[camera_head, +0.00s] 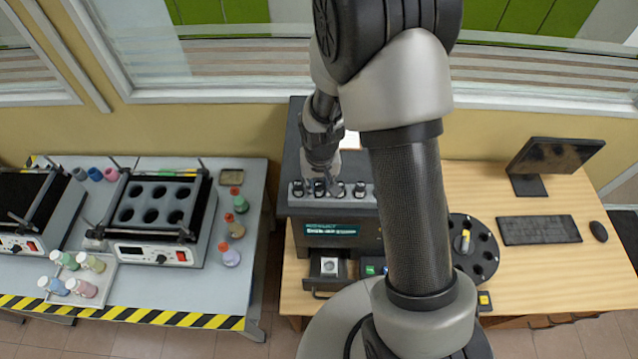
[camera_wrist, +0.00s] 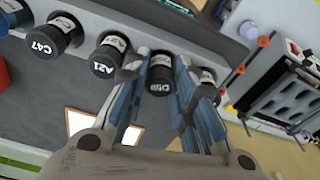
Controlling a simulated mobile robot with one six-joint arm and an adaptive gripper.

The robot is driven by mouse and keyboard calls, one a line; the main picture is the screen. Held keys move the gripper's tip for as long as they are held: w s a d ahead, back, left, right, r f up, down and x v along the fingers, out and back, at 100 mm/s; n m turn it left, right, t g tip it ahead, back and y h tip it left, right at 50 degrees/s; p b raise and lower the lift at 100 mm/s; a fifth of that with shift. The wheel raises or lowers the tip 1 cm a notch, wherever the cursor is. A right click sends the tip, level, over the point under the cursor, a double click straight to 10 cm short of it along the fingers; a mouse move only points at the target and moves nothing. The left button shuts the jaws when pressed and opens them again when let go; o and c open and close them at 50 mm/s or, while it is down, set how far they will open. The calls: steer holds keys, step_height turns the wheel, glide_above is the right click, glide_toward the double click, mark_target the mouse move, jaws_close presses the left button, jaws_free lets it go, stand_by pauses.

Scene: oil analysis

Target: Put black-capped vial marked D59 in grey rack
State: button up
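A grey rack (camera_head: 330,201) runs along the front top of the dark analyser and holds a row of black-capped vials. In the wrist view, the vial marked D59 (camera_wrist: 160,82) stands in the row, between the two fingers of my gripper (camera_wrist: 162,72). The fingers are apart, one on each side of its cap, and I see no clear contact. Vials marked A21 (camera_wrist: 107,57) and C47 (camera_wrist: 53,38) stand to its left. Another black-capped vial (camera_wrist: 207,88) is partly hidden behind the right finger. In the head view my gripper (camera_head: 322,178) is low over the rack's left half.
The analyser (camera_head: 338,232) has an open drawer (camera_head: 328,270) in front. A black round carousel (camera_head: 482,262) holding one vial stands to its right, partly behind my arm. A heater block (camera_head: 158,215) and coloured bottles (camera_head: 233,228) occupy the left bench. A monitor (camera_head: 552,160) and keyboard (camera_head: 538,230) are at right.

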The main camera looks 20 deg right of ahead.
steer(key=shift+o, duration=0.6)
steer(key=shift+r, duration=0.1)
steer(key=shift+r+p, duration=0.25)
steer(key=shift+p, duration=0.05)
steer(key=s+r+t, duration=0.1)
steer(key=s+r, duration=0.3)
steer(key=r, duration=0.7)
steer(key=s+r, duration=0.5)
steer(key=r, duration=0.7)
steer(key=s+r+n+t, duration=0.1)
steer(key=s+r, duration=0.4)
steer(key=s, duration=0.7)
steer(key=shift+s+r+n+t, duration=0.2)
steer(key=shift+n+t, duration=0.2)
steer(key=shift+t, duration=0.2)
